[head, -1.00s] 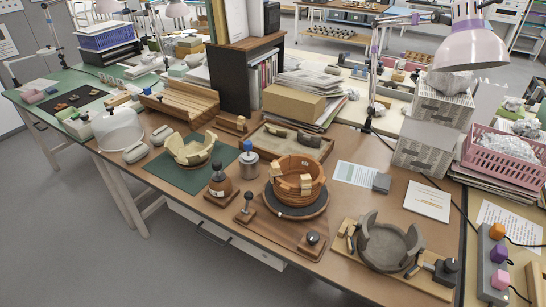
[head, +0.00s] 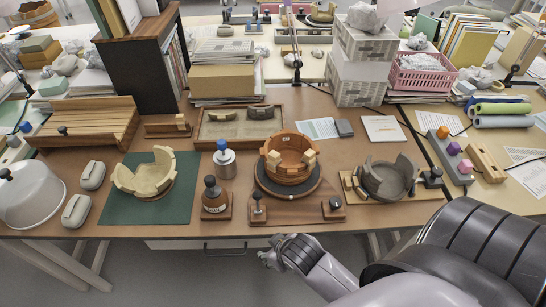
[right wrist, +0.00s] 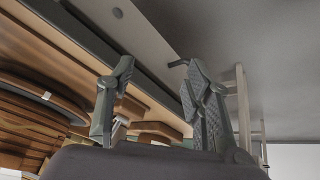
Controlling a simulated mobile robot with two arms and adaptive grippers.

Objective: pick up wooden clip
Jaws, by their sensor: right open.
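Two pale wooden clips sit on the rim of the brown banded pot (head: 288,172): a left clip (head: 275,159) and a right clip (head: 309,158). The pot stands on a dark round turntable. Another pale clip-like piece (head: 182,122) sits on a small wooden stand behind. My right gripper (head: 272,254) is low in front of the table's front edge, apart from the pot and clips. In the right wrist view its fingers (right wrist: 160,95) are spread with nothing between them. My left gripper is out of view.
A cream bowl (head: 147,176) on a green mat, a brown bottle (head: 215,196) and a metal canister (head: 224,160) stand left of the pot. A grey broken bowl (head: 386,180) stands right. The table edge lies between my right gripper and the pot.

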